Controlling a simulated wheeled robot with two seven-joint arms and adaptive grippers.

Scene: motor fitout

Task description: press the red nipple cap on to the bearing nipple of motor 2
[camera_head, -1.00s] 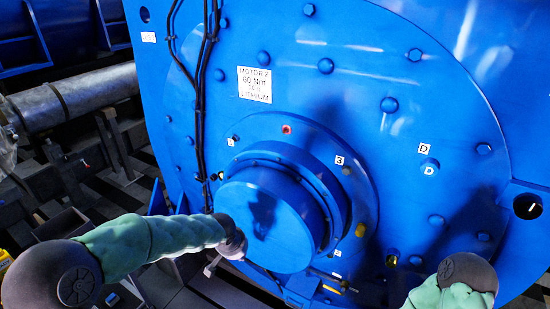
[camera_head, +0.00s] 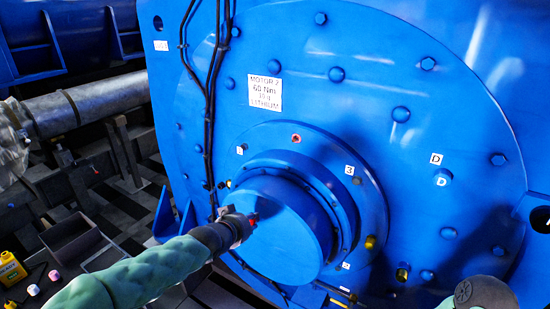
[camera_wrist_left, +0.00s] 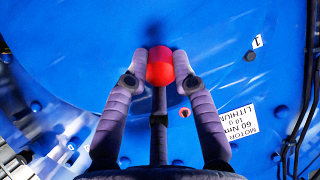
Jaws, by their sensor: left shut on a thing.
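The red nipple cap (camera_wrist_left: 160,67) is between the two fingertips of my left gripper (camera_wrist_left: 161,80) in the left wrist view. In the head view the left gripper (camera_head: 247,218) is shut on the cap, which shows as a small red spot (camera_head: 254,216) in front of the blue bearing cover (camera_head: 275,235) of motor 2 (camera_head: 330,40). I cannot tell whether the cap touches the cover. A red-ringed hole (camera_head: 295,138) is on the flange above; it also shows in the wrist view (camera_wrist_left: 185,113). Brass fittings (camera_head: 370,242) sit low on the flange. I cannot tell which fitting is the bearing nipple. My right gripper is out of view.
Black cables (camera_head: 211,100) run down the motor's left side. Bolts and numbered labels surround the cover, and the motor plate (camera_head: 265,92) is above. An open tray (camera_head: 75,246), a yellow bottle (camera_head: 10,268) and small pink (camera_head: 54,275) and white (camera_head: 33,290) pieces are at lower left.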

